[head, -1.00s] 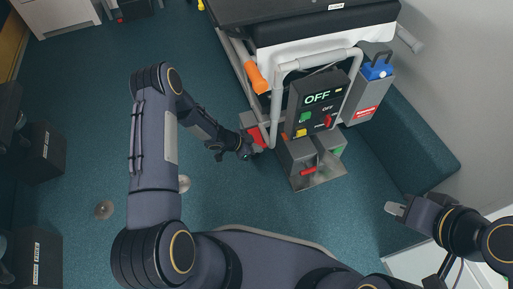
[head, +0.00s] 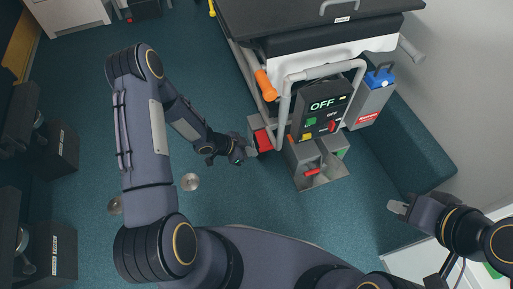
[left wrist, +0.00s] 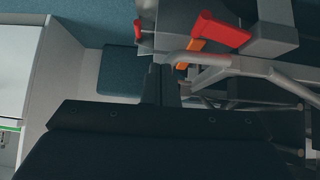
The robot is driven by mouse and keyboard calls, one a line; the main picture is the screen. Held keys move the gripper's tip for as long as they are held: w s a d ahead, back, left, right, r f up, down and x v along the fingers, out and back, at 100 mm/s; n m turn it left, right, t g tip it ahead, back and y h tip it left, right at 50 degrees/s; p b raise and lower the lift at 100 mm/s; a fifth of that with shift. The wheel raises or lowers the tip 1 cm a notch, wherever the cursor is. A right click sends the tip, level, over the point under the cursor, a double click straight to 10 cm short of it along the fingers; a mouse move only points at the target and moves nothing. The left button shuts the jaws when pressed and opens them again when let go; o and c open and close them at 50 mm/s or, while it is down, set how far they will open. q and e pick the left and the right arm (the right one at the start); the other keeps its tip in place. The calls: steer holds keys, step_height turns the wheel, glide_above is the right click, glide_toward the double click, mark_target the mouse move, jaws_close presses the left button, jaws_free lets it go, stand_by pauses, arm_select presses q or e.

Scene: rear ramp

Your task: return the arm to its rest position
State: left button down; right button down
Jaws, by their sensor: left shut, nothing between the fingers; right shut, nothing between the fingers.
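My left arm reaches in from the left in the head view. Its gripper (head: 241,155) is shut and empty, low beside the red part (head: 262,138) on the near left side of the wheeled bed frame. Whether it touches the frame is hard to tell. In the left wrist view my dark fingers (left wrist: 170,88) are together with nothing between them. A red handle (left wrist: 221,29) is just beyond them, to the upper right. My right gripper (head: 398,207) is shut and empty at the right, over the floor near the blue-green bench.
A control box (head: 322,107) reading OFF hangs on the bed's grey tube frame (head: 284,100), with an orange handle (head: 266,85) to its left. A blue-topped grey case (head: 371,98) is to its right. The bench (head: 425,160) lines the right wall. Floor left of my gripper is open.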

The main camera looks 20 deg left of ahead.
arm_select(q)
steer(key=shift+s+a+r, duration=0.1)
stand_by(0.5)
steer(key=w+a+r+n+t+y, duration=0.2)
steer(key=w+a+r+n+y, duration=0.15)
steer(key=a+r, duration=0.75)
steer(key=s+a+r+n+y, duration=0.2)
steer(key=s+r+n+y, duration=0.25)
steer(key=r, duration=0.85)
steer(key=s+d+r+n+g+h, duration=0.15)
steer(key=s+d+r, duration=0.3)
steer(key=s, duration=0.65)
steer(key=s+d+r+n+h, duration=0.35)
steer(key=s+r, duration=0.25)
steer(key=s, duration=0.6)
step_height(320, 180, up, 30)
steer(key=p, duration=3)
steer(key=shift+w+r+y+p, duration=0.25)
steer(key=shift+w+y+p, duration=0.05)
steer(key=shift+y+p, duration=0.1)
steer(key=shift+d, duration=0.1)
